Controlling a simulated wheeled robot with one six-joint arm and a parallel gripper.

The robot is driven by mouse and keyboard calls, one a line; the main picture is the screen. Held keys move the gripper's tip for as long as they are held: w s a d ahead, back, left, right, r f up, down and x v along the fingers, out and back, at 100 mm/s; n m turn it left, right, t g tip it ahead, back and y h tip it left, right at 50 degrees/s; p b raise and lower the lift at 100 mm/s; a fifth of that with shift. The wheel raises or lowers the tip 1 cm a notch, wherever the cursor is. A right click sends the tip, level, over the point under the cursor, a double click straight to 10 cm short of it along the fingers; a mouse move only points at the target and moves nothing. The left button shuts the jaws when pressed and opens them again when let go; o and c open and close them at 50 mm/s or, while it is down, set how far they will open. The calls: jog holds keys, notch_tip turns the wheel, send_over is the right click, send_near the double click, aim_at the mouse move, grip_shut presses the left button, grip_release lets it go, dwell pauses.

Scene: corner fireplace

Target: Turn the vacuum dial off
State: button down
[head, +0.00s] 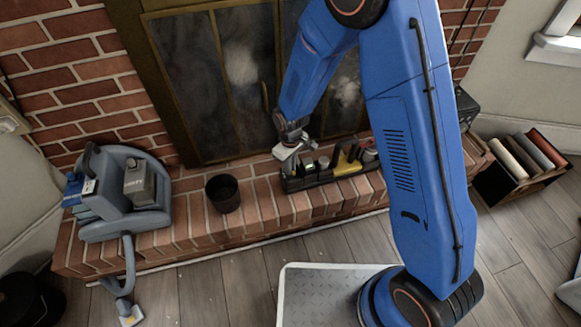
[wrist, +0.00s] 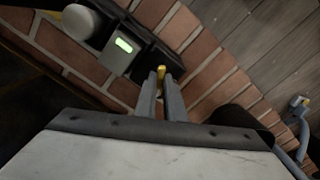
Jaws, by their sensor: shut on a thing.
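The grey vacuum (head: 118,222) stands on the left of the brick hearth in the head view, its hose (head: 128,262) hanging to the floor. I cannot make out its dial. Part of the hose shows at the right edge of the wrist view (wrist: 299,130). My gripper (head: 298,158) is far to the right of the vacuum, over the tool tray. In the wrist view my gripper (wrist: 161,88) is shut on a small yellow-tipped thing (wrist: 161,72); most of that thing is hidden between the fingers.
The dark tool tray (head: 300,184) holds several items, including a grey device with a green display (wrist: 122,46). A black pot (head: 223,194) stands between tray and vacuum. A book crate (head: 500,190) is at right; a metal-plated platform (head: 315,295) lies in front.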

jog(key=n, duration=0.6)
jog(key=shift+n, duration=0.3)
jog(key=n, duration=0.5)
jog(key=shift+w, duration=0.1)
jog(key=shift+n, duration=0.3)
jog(key=c, duration=1.8)
grip_release()
jog(key=shift+c, duration=0.2)
jog(key=shift+r, duration=0.1)
notch_tip(320, 180, up, 17)
jog(key=shift+d+r, duration=0.1)
jog(key=shift+r, duration=0.05)
